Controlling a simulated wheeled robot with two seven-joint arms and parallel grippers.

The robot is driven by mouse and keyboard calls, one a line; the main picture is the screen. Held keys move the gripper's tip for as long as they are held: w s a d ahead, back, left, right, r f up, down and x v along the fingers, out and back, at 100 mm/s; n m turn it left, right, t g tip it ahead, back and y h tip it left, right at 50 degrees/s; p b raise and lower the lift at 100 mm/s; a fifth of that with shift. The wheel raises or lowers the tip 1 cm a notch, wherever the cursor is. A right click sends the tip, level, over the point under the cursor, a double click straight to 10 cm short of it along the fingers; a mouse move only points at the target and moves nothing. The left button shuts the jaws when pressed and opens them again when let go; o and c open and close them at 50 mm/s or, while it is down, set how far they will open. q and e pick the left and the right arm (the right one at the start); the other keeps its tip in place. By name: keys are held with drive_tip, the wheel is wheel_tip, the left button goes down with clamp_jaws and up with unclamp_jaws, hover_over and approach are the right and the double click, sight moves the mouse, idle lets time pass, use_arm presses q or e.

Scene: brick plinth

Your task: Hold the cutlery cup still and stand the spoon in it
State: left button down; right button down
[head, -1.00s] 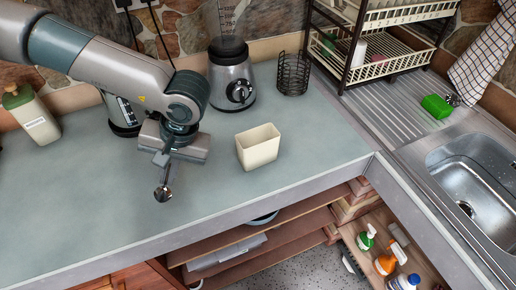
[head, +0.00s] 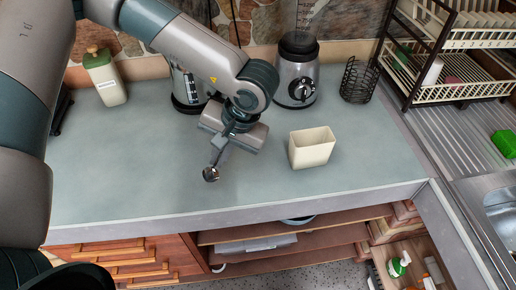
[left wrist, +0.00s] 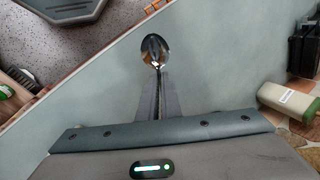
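The cutlery cup (head: 311,151) is a cream, rectangular, open-topped cup standing upright on the counter in the head view. It looks empty. My left gripper (head: 219,154) is to the left of the cup and apart from it, shut on the metal spoon (head: 210,174). The spoon's bowl points away from the fingers, downward in the head view. In the left wrist view the spoon's bowl (left wrist: 154,49) sticks out past the fingertips (left wrist: 156,82); its handle is mostly hidden between the fingers. My right gripper shows in neither view.
A blender (head: 297,80) and a black wire holder (head: 358,82) stand behind the cup. A bottle (head: 106,82) is at the back left. A dish rack (head: 450,65) and a sink (head: 500,210) are on the right. The counter (head: 110,170) is clear around the cup.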

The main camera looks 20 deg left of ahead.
use_arm(q)
drive_tip(key=shift+d, duration=0.1)
drive_tip(key=w+d+r+m+h+p, duration=0.1)
drive_tip(key=w+d+r+m, duration=0.3)
drive_tip(key=m, duration=0.6)
drive_tip(key=w+d+r+m+t+h+p, duration=0.1)
drive_tip(key=w+d+r+m+h, duration=0.3)
drive_tip(key=d+r+m, duration=0.4)
drive_tip(key=w+d+r+m+t+h+p, duration=0.1)
drive_tip(key=w+d+r+m+h+p, duration=0.2)
drive_tip(key=m, duration=0.9)
drive_tip(key=w+d+r, duration=0.2)
drive_tip(key=d+r, duration=0.1)
drive_tip(key=shift+d+r, duration=0.25)
drive_tip(key=shift+r, duration=0.05)
